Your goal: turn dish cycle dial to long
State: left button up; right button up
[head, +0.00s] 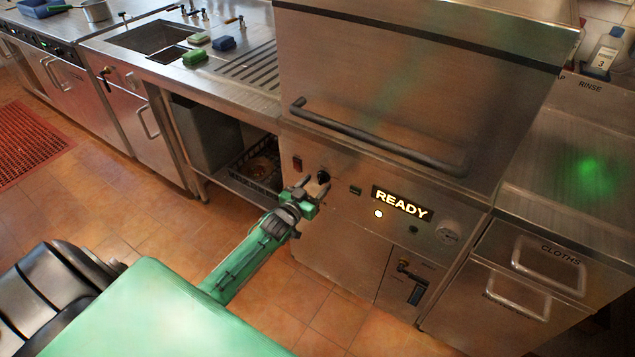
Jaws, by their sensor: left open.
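The dish machine (390,120) is a large steel unit with a hood and a long dark handle. On its lower front panel a small dark round knob (323,176) looks like the cycle dial. My left gripper (318,186) is open, with its fingertips at the panel close around or just in front of this knob. The fingers partly cover the knob, so its pointer and markings cannot be read, and contact is unclear. A lit display (401,203) reads READY. My right gripper does not show.
The hood handle (370,135) juts out above my gripper. A sink counter (250,75) stands left, a drawer labelled CLOTHS (545,262) right. The tiled floor in front is clear.

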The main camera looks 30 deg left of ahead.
pick_arm(q)
jog(key=shift+w, duration=0.9)
jog(key=c, duration=0.9)
jog(key=shift+c, duration=0.2)
